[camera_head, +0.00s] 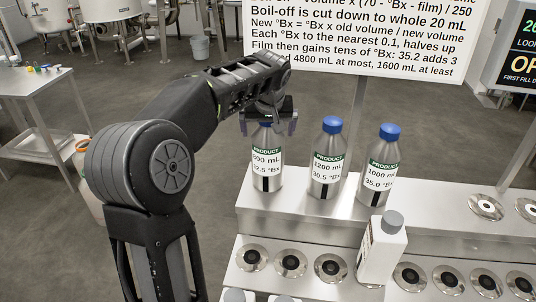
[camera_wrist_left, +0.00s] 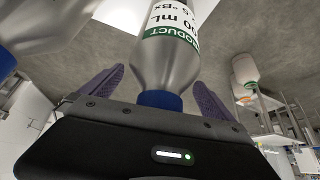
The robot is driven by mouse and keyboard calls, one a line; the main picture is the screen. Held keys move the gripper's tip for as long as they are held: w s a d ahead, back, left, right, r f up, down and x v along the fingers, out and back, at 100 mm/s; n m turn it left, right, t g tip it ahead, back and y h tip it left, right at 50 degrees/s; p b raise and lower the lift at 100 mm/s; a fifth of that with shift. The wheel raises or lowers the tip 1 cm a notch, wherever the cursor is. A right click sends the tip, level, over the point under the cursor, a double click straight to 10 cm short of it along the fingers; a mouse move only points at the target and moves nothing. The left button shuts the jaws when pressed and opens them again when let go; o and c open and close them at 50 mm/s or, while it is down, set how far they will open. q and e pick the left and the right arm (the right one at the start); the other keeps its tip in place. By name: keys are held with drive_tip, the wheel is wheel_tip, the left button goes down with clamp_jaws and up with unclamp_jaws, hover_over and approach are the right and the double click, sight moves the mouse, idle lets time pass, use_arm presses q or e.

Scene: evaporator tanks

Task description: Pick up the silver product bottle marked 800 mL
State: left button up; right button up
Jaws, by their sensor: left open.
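Three silver product bottles with blue caps and green-banded labels stand upright on the upper metal step. The left bottle (camera_head: 267,170) reads "00 mL" after a first digit that I cannot read surely; the middle one (camera_head: 326,165) reads 1200 mL and the right one (camera_head: 381,165) reads 1000 mL. My left gripper (camera_head: 268,123) is open at the top of the left bottle and partly hides its cap. In the left wrist view the open fingers (camera_wrist_left: 155,98) lie either side of this bottle's neck (camera_wrist_left: 164,78), with gaps on both sides. My right gripper is not in view.
A white bottle with a grey cap (camera_head: 383,247) stands on the lower step among several round sockets (camera_head: 291,263). A large text sign (camera_head: 360,40) rises behind the bottles. A metal side table (camera_head: 40,100) stands at the left.

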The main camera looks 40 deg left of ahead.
use_arm(q)
drive_tip(key=shift+c, duration=0.3)
drive_tip(key=c, duration=1.9)
